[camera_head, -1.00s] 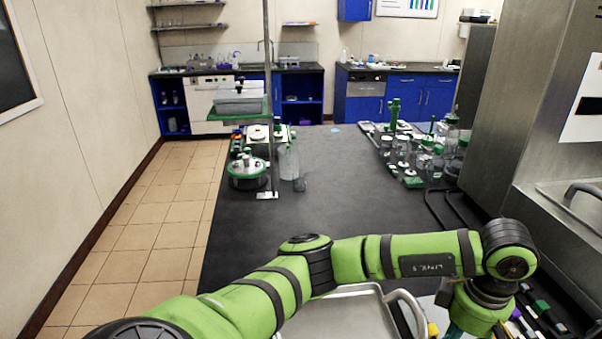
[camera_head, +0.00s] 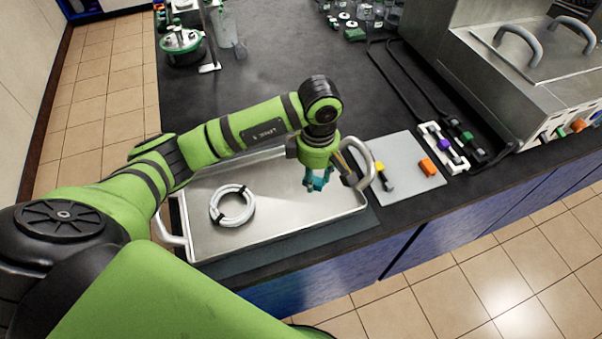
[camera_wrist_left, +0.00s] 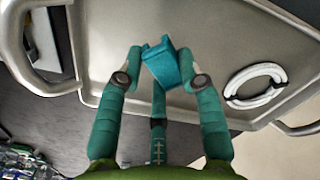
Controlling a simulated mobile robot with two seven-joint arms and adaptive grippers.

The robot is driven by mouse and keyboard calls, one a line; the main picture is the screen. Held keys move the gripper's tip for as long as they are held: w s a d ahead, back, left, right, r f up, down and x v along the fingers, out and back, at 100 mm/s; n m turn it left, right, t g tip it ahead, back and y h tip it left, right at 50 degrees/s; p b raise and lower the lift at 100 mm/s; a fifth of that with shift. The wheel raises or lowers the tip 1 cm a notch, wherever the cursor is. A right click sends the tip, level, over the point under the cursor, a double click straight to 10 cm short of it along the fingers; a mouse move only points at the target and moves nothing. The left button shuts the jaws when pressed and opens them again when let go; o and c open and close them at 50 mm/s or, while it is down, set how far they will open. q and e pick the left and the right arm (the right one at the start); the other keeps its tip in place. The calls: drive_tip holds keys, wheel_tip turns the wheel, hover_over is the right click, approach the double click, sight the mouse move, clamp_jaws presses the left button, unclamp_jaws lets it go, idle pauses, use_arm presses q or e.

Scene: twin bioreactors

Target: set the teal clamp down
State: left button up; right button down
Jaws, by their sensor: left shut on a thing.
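The teal clamp (camera_head: 321,183) is between the fingers of my left gripper (camera_head: 316,182), over the right part of a metal tray (camera_head: 285,208). In the left wrist view the clamp (camera_wrist_left: 167,62) is a small blocky teal piece, tilted, with my left gripper's teal fingers (camera_wrist_left: 160,80) shut on it. The tray (camera_wrist_left: 215,40) lies beneath it. Whether the clamp touches the tray floor I cannot tell. My right gripper is not in view.
A white tubing ring (camera_head: 248,208) lies in the tray's left half, and tall handles (camera_head: 364,165) rise at its ends. A grey mat (camera_head: 408,160) with yellow and orange pieces lies right of the tray. A white rack (camera_head: 443,150) stands beyond. The tray floor around the clamp is clear.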

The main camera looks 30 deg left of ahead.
sight(304, 191)
use_arm(q)
drive_tip(key=a+f, duration=0.1)
drive_tip(key=a, duration=0.2)
drive_tip(key=shift+f+p, duration=0.35)
drive_tip(key=shift+p, duration=0.05)
wheel_tip(304, 191, down, 3)
drive_tip(key=shift+f+p, duration=0.1)
drive_tip(key=shift+p, duration=0.7)
drive_tip(key=shift+f, duration=0.6)
drive_tip(key=o, duration=0.4)
drive_tip(key=shift+f, duration=0.1)
drive_tip(key=o, duration=0.4)
